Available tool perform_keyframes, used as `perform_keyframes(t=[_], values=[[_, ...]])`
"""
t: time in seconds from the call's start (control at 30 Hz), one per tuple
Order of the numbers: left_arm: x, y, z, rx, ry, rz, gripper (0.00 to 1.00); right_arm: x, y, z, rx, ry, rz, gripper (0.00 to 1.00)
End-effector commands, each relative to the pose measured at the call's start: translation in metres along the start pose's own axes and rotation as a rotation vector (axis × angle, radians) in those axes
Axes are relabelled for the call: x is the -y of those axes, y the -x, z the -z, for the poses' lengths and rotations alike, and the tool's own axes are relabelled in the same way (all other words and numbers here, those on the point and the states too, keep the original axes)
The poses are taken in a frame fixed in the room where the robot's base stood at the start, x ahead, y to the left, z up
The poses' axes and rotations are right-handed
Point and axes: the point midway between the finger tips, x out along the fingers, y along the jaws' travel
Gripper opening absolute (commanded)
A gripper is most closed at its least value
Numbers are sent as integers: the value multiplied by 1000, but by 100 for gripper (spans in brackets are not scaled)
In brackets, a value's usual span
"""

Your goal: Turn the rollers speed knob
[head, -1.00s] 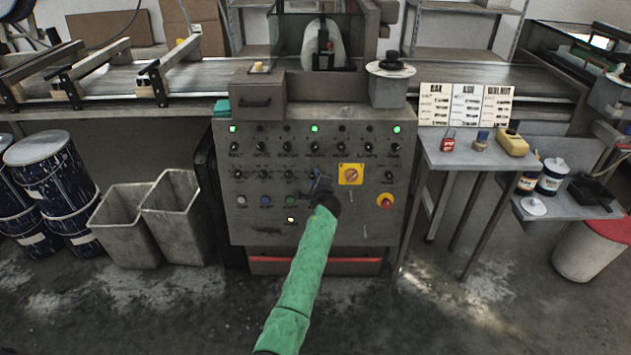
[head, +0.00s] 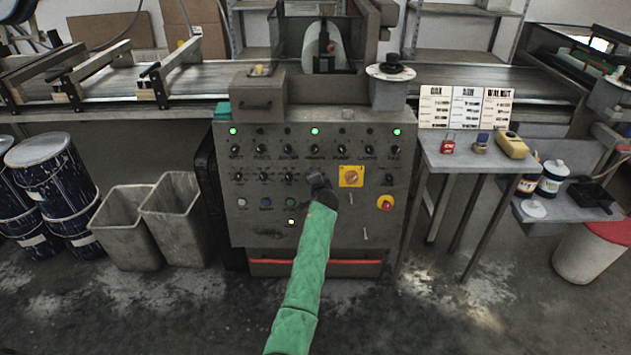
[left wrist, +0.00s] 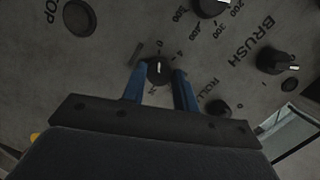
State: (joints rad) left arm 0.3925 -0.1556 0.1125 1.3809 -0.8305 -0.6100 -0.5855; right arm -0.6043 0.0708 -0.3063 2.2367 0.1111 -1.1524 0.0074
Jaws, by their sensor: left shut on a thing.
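The rollers speed knob (left wrist: 157,72) is a small black dial with a white mark, on the grey control panel. In the left wrist view its mark points roughly up, near a printed 0. My left gripper (left wrist: 160,76) has one blue finger on each side of the knob and is shut on it. In the head view my left gripper (head: 318,184) is at the panel's lower knob row and hides this knob. The ROLLERS switch (head: 314,149) is just above it, under a lit green lamp. My right gripper is not in view.
The control panel (head: 262,225) carries several other knobs close by, including the BRUSH knob (left wrist: 278,61). A yellow rotary switch (head: 351,176) and a red stop button (head: 386,203) are to the right. Grey bins (head: 126,225) stand at left, a small table (head: 460,158) at right.

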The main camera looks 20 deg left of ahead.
Motion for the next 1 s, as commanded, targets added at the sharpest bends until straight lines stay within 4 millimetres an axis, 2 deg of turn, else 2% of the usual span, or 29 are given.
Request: perform_keyframes(t=[0.57,0.6,0.7,1.0], values=[[-3,0,-2,1,32,-10,6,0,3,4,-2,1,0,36],[-3,0,-2,1,32,-10,33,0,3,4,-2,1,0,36],[-2,0,-2,1,32,-9,51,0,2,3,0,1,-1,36],[-1,0,-1,-1,32,-8,51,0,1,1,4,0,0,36]])
